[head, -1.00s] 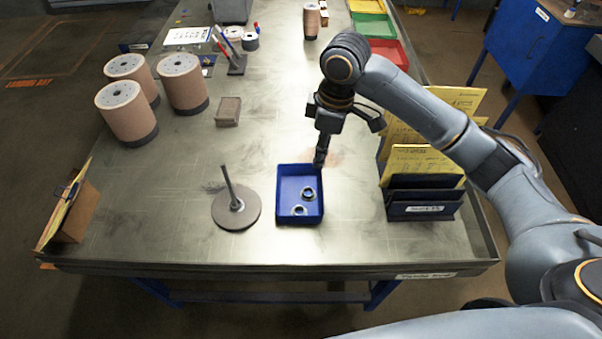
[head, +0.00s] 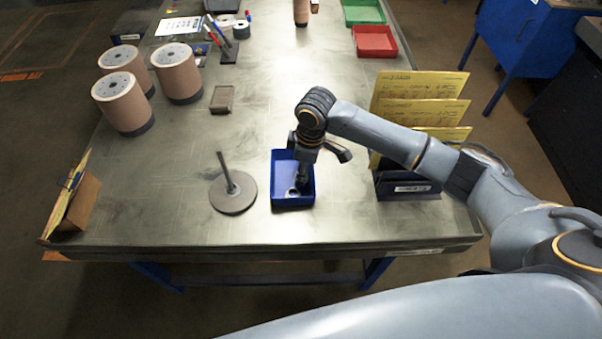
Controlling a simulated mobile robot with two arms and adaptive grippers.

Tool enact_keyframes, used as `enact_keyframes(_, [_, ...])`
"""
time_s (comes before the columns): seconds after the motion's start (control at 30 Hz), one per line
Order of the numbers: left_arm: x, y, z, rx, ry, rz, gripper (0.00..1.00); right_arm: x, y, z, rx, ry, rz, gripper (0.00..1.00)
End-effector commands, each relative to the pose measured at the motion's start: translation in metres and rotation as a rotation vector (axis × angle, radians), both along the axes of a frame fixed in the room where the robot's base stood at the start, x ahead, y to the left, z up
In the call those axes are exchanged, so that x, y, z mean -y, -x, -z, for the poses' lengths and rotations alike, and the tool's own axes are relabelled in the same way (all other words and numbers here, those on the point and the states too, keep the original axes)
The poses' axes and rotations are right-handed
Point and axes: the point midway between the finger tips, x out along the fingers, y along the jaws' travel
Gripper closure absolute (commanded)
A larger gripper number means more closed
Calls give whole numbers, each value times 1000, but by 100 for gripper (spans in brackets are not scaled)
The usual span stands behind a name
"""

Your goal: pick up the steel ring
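The blue tray (head: 293,205) stands near the front of the table and held two small steel rings a second ago. Now one steel ring (head: 292,191) shows in part at the tray's front, beside my fingertips. The other ring seems hidden behind my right gripper (head: 303,187). That gripper points down into the tray, with its tips low near the tray floor. Its fingers are dark and small here, so I cannot tell whether they are open, shut or touching a ring. My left gripper is not in view.
A grey disc with an upright rod (head: 233,194) stands left of the tray. A dark file holder (head: 405,187) with yellow sheets stands right, under my forearm. Several large tan rolls (head: 123,104) and a small brown block (head: 221,99) stand farther left. Bare tabletop lies between.

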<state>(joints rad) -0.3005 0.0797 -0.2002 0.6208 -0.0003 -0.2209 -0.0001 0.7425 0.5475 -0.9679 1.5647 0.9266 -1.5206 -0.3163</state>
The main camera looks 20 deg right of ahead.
Motion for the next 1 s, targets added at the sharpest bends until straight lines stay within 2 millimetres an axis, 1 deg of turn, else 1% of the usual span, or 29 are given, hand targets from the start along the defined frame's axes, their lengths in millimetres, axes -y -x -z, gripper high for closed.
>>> enact_keyframes(0.1, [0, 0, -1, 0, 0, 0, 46, 0, 0, 4, 1, 1, -1, 61])
enact_keyframes(0.27, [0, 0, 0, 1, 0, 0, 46, 0, 0, 4, 1, 1, -1, 61])
enact_keyframes(0.3, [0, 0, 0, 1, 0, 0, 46, 0, 0, 4, 1, 1, -1, 69])
enact_keyframes(0.37, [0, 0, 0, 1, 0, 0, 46, 0, -1, 4, 2, 1, -1, 81])
enact_keyframes(0.4, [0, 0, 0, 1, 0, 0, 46, 0, 0, 4, 1, 1, -1, 85])
enact_keyframes(0.8, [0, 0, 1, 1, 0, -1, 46, 0, -1, 2, 2, 0, 0, 85])
enact_keyframes(0.93, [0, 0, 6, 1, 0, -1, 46, 0, -2, -6, 4, 0, 0, 85])
enact_keyframes(1.0, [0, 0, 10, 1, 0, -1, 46, 0, -2, -15, 7, -1, 0, 85])
